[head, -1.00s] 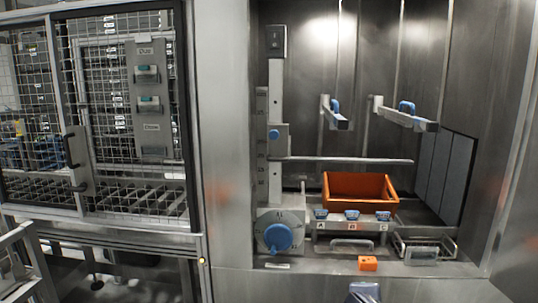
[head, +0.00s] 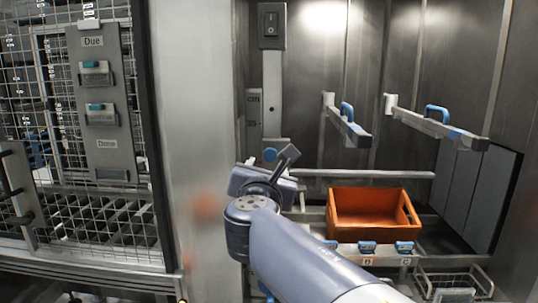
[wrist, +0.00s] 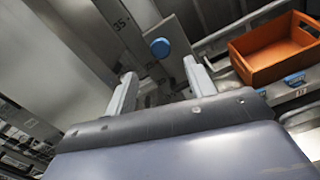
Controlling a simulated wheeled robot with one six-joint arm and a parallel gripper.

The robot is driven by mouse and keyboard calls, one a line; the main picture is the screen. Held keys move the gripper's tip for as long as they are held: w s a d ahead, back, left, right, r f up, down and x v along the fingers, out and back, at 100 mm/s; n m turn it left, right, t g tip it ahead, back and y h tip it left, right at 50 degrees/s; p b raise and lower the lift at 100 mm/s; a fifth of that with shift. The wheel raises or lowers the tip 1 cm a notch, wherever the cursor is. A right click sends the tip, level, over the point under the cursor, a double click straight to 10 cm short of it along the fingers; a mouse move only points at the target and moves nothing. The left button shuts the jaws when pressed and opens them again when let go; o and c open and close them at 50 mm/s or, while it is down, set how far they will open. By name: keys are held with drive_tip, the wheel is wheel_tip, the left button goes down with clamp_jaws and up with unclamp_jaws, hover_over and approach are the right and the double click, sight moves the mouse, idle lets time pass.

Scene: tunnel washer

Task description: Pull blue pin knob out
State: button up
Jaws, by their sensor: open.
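The blue pin knob (head: 270,154) is a small round knob on the slider of the upright scale post, in the left part of the bay. In the wrist view the knob (wrist: 160,47) shows beyond my fingertips, between them and a little above. My gripper (wrist: 162,75) is open and empty, its two pale fingers apart and not touching the knob. In the head view my gripper (head: 287,157) is just right of the knob, partly hidden by my wrist. The lower part of the post and its dial are hidden behind my arm.
An orange crate (head: 336,221) stands on the ledge at right, with labelled blue clips in front. Two bars with blue handles (head: 347,112) jut out above it. A horizontal rail (head: 370,174) crosses behind. A wire-mesh door (head: 60,140) is at left.

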sight(270, 156)
drive_tip(key=w+p, duration=0.1)
drive_tip(key=w, duration=0.7)
drive_tip(key=shift+d, duration=0.15)
drive_tip(key=shift+c, duration=0.5)
clamp_jaws()
